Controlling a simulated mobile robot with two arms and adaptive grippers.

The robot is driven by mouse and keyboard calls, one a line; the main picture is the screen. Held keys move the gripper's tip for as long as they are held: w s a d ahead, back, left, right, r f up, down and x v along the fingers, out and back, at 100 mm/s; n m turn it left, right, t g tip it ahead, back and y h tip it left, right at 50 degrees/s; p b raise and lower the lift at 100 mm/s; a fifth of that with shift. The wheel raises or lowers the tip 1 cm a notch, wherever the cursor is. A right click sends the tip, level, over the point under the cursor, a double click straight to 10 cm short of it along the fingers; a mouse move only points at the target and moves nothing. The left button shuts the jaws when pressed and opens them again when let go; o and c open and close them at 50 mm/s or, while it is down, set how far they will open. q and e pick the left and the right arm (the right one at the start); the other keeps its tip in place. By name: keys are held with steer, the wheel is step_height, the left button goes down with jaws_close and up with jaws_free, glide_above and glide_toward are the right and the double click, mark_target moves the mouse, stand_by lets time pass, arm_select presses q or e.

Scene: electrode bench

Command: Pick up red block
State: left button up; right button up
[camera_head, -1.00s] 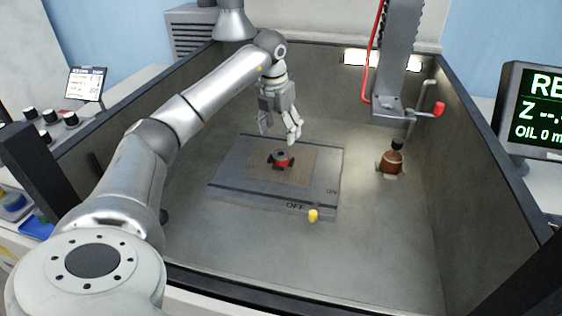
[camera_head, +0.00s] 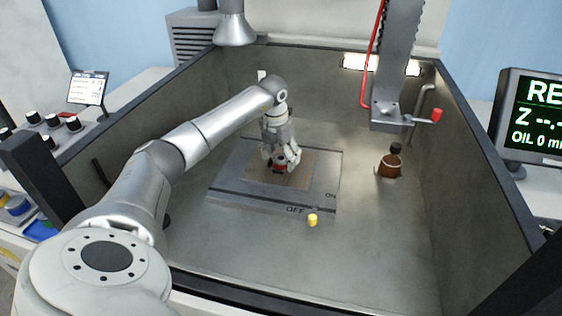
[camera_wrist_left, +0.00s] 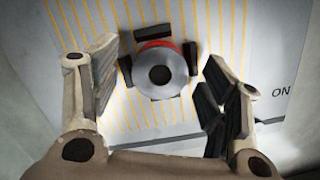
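The red block (camera_head: 280,168) sits on the grey plate with yellow lines (camera_head: 315,172), inside the grey tank. In the left wrist view the block (camera_wrist_left: 160,75) appears as a round grey top with a dark centre, a red rim and black pieces around it. My left gripper (camera_head: 281,163) is low over the block and partly hides it in the head view. In the left wrist view its fingers (camera_wrist_left: 165,88) are spread, one on each side of the block, with gaps between. My right gripper is not in view.
A yellow knob (camera_head: 313,220) is at the plate's front edge by the OFF marking. A brown piece with a black top (camera_head: 390,162) stands on the tank floor at right. A grey column with a red-tipped handle (camera_head: 437,115) hangs above it. The tank floor in front is clear.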

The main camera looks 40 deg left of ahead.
arm_select(q)
steer(key=c, duration=1.4)
steer(key=shift+c, duration=0.2)
